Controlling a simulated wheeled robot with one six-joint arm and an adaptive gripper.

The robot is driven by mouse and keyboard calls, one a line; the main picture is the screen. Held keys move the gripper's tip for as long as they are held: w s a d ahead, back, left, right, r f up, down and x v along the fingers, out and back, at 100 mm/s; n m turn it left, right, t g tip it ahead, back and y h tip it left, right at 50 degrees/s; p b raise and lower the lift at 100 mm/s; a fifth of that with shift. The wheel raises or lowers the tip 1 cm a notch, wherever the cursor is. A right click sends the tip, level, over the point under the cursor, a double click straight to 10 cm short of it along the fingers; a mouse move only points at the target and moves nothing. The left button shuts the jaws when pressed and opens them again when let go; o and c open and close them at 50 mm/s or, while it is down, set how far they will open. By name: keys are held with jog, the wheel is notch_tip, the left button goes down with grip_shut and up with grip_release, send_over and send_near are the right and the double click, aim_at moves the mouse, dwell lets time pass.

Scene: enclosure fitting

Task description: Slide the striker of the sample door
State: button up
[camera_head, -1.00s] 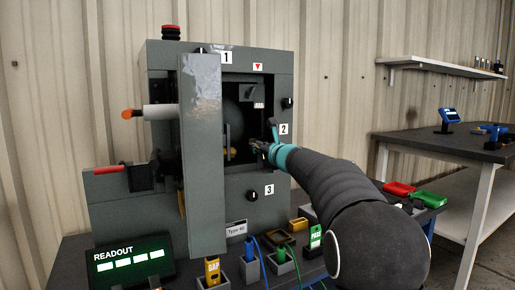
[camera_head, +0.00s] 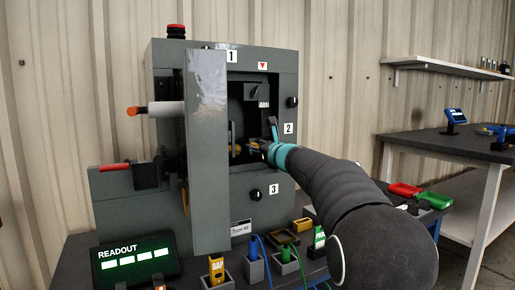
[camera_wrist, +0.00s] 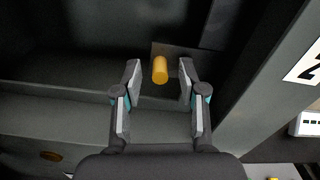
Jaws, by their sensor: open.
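The grey cabinet (camera_head: 272,208) stands on the dark bench with its sample door (camera_head: 207,150), a tall grey panel, swung open towards me. My gripper (camera_head: 256,147) reaches into the dark front opening from the right, beside label 2. In the wrist view a short yellow peg (camera_wrist: 160,70), which looks like the striker, stands out from a small plate. My gripper (camera_wrist: 160,76) is open with one finger on each side of the peg. Gaps show between the peg and both fingers. Yellow parts (camera_head: 238,149) also show beside the fingertips in the head view.
The opening's right edge, with label 2 (camera_wrist: 308,65), is close to my gripper. Below the cabinet are a yellow tag (camera_head: 216,268), blue and green plugs in holders, and a readout screen (camera_head: 135,262). Red and green trays (camera_head: 435,199) lie at right.

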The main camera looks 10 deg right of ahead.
jog(key=shift+s, duration=0.1)
jog(key=v, duration=1.2)
jog(key=s+a+f+n+g+y+p, duration=0.1)
jog(key=s+a+f+n+g, duration=0.35)
jog(key=s+n, duration=0.4)
jog(key=s+a+f+n+g, duration=0.3)
jog(key=s+a+f+n, duration=0.3)
jog(key=s, duration=0.4)
jog(key=s+d+f+n+g+h, duration=0.2)
jog(key=s+f+n, duration=0.5)
jog(key=s, duration=0.4)
jog(key=s+d+f+n+g+h+p, duration=0.1)
jog(key=s+d+f+n+g+h, duration=0.1)
jog(key=s+d+f+n+h, duration=0.2)
jog(key=s+f+n, duration=0.3)
jog(key=s+n, duration=0.1)
jog(key=s, duration=0.3)
jog(key=shift+d+f+n+h, duration=0.2)
jog(key=shift+d+n+h, duration=0.05)
jog(key=shift+n+h, duration=0.1)
